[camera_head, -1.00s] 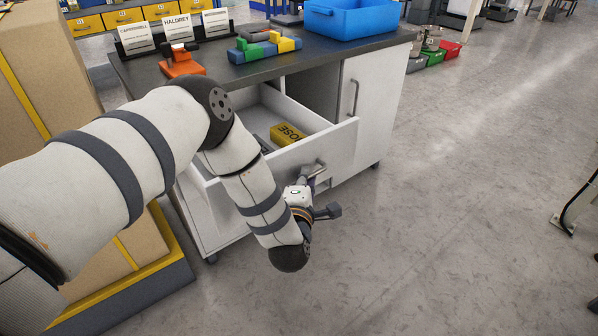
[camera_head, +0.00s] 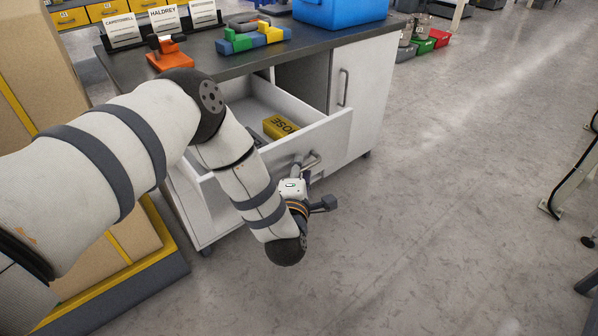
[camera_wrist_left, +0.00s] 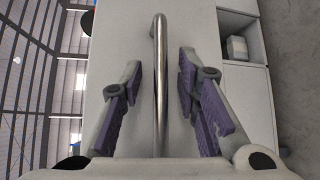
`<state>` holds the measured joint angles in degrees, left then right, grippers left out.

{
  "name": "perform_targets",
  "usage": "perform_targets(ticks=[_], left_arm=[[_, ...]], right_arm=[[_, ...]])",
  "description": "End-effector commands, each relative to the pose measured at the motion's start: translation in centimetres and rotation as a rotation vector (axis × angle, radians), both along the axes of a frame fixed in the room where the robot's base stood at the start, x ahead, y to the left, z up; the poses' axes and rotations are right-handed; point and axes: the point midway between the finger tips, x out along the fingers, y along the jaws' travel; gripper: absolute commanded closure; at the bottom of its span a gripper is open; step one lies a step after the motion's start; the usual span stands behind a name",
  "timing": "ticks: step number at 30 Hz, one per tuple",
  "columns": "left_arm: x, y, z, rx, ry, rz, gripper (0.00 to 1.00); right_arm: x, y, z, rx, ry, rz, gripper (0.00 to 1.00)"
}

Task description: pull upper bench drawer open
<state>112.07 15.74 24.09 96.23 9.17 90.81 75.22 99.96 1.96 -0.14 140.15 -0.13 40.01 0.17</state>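The upper bench drawer (camera_head: 325,133) stands pulled well out from the white bench, its inside showing. Its metal bar handle (camera_head: 313,160) is on the drawer front. My left gripper (camera_head: 304,173) is at this handle. In the left wrist view the handle bar (camera_wrist_left: 160,75) runs between the two purple-padded fingers of the left gripper (camera_wrist_left: 158,88), with a visible gap on each side. The fingers are open around the bar, not clamped. A yellow box (camera_head: 281,127) lies in the drawer. My left arm hides the drawer's left part. My right gripper is not in view.
The dark bench top (camera_head: 210,62) holds a blue bin (camera_head: 340,10), colored blocks (camera_head: 253,37) and an orange tool (camera_head: 168,57). A closed cabinet door (camera_head: 363,80) is right of the drawer. Cardboard boxes (camera_head: 40,65) stand at left. The floor at right is mostly clear.

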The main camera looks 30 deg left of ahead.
Motion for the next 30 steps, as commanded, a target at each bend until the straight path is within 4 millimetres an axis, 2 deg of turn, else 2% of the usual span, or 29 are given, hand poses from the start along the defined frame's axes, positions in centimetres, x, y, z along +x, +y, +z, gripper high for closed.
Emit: perform_targets(ticks=[4,9,15,19,30], left_arm=[[-2.0,-0.9,0.2,-0.002,0.004,-0.002,0.7],[-6.4,-2.6,0.8,-0.003,0.007,-0.003,0.7],[-10.0,-4.2,1.5,-0.001,0.003,-0.005,0.7],[-10.9,-4.5,1.7,0.0,0.001,-0.001,0.7],[-11.0,-4.4,1.7,-0.001,0.0,0.0,0.7]], right_arm=[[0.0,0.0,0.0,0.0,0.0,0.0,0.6],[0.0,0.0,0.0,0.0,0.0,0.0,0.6],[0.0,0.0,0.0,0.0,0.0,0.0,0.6],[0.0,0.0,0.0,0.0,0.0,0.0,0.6],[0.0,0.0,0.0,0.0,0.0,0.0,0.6]])
